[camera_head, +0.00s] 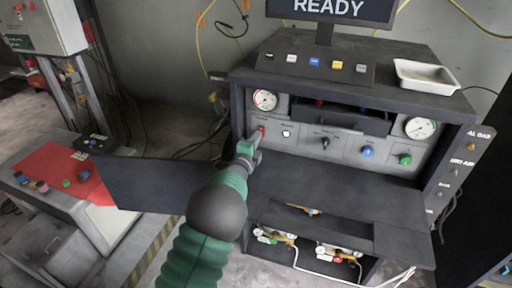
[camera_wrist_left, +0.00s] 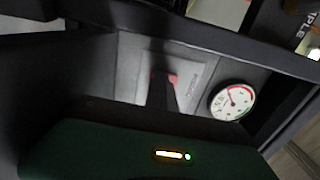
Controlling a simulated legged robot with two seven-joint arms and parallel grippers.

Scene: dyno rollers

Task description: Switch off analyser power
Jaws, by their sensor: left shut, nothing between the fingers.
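The analyser bench (camera_head: 345,165) has a light front panel with a red switch (camera_head: 262,130) at its left end, below the left gauge (camera_head: 265,100). My left gripper (camera_head: 254,145) is shut and empty, with its tips at or just in front of the red switch. In the left wrist view the dark fingers (camera_wrist_left: 161,92) partly cover the red switch (camera_wrist_left: 172,79), and the gauge (camera_wrist_left: 232,101) is to the right. I cannot tell whether the fingers touch the switch. My right gripper is not in view.
To the right on the panel are a small round light (camera_head: 286,133), a black knob (camera_head: 324,143), a blue knob (camera_head: 367,152) and a green knob (camera_head: 405,160). A monitor reading READY (camera_head: 330,10) and a white tray (camera_head: 425,76) are above. A red-topped console (camera_head: 60,172) stands left.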

